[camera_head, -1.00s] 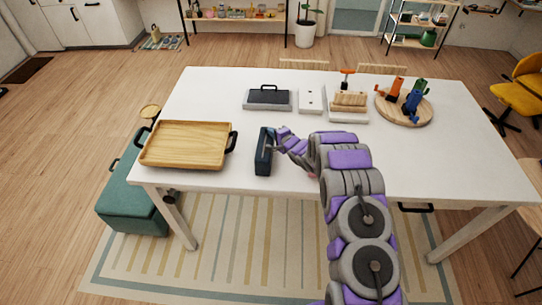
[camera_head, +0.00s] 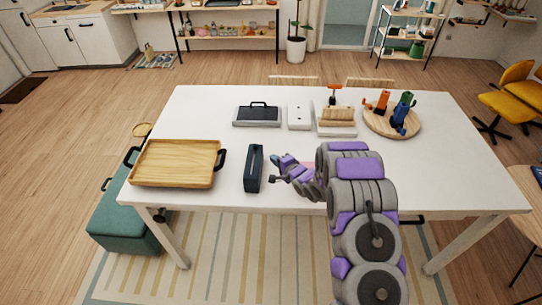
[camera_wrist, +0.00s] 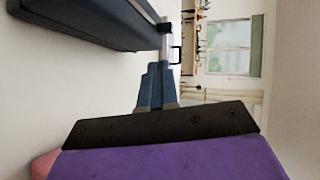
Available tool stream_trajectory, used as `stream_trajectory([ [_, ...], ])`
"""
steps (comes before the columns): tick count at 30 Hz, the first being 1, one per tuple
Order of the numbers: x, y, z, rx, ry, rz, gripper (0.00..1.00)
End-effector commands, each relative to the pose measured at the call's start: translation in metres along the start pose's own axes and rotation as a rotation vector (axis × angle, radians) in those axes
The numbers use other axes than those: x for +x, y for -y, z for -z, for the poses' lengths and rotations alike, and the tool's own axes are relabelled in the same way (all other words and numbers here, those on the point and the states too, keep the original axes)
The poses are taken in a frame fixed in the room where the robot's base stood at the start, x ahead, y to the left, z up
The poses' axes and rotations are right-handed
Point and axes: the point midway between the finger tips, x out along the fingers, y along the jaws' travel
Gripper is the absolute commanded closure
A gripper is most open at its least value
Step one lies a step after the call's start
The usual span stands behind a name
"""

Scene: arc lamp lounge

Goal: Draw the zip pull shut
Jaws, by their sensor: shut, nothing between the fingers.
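A dark blue zip case (camera_head: 254,168) lies lengthwise on the white table (camera_head: 300,145), right of the wooden tray. The case also fills the upper left of the wrist view (camera_wrist: 85,20). I cannot make out the zip pull for certain in either view. My gripper (camera_head: 274,179) is just right of the case near its front part, with a small gap showing between them. In the wrist view the fingers (camera_wrist: 157,80) are together and empty, below and beside the case.
A wooden tray (camera_head: 175,163) with dark handles is at the left. A grey box with a black handle (camera_head: 258,115), a white panel (camera_head: 298,117), a wooden block stand (camera_head: 337,117) and a round board (camera_head: 376,126) stand toward the back. The table's right side is clear.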

Motion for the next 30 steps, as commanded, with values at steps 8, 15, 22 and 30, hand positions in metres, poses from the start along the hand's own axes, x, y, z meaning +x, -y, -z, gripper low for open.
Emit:
stream_trajectory([
  [8,-0.038,0.001,0.0,0.0,0.0,0.001,1.0],
  [15,-0.053,-0.001,0.004,0.004,0.002,0.002,1.0],
  [22,-0.051,0.0,0.001,0.002,0.002,0.001,1.0],
  [30,-0.05,0.0,-0.002,-0.002,0.001,-0.001,1.0],
])
